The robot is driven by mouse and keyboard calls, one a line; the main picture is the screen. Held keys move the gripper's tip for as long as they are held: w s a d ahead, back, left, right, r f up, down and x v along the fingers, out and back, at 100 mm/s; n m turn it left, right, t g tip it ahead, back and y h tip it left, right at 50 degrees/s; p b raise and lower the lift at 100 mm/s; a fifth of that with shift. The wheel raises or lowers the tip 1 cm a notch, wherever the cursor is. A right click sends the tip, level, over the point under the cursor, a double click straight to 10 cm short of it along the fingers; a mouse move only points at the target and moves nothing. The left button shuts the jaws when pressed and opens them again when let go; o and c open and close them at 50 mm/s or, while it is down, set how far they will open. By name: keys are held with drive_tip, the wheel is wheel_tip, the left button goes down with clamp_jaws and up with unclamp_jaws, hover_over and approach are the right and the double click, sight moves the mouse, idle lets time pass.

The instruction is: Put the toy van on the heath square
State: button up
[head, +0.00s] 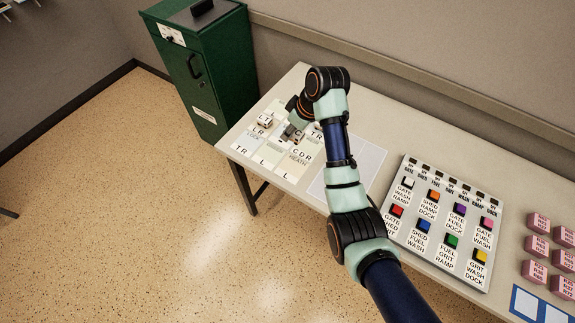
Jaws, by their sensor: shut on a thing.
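A pale board (286,169) marked with lettered squares lies on the left part of the table. The heath square (299,158), printed "CDR HEATH", is at its right, near the middle. My gripper (289,133) is low over the board, just behind and left of the heath square. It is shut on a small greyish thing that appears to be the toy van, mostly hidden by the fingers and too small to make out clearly. Another small whitish toy (265,120) stands on the board to the left, behind the square printed "LOCK".
A grey panel (409,240) with several coloured buttons lies right of my arm. Several pink blocks (537,222) and a blue-edged card (526,303) are at the far right. A green cabinet (205,75) stands at the table's left end. A blank pale sheet (369,160) lies beside the board.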

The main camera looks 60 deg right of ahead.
sight(287, 164)
wheel_tip(287, 164, down, 16)
drive_tip(key=b, duration=0.4)
drive_tip(key=shift+a+f, duration=0.1)
drive_tip(key=shift+f, duration=0.1)
drive_tip(key=o, duration=1.1)
drive_tip(key=p+v, duration=0.4)
drive_tip(key=v, duration=0.8)
drive_tip(key=shift+r, duration=0.2)
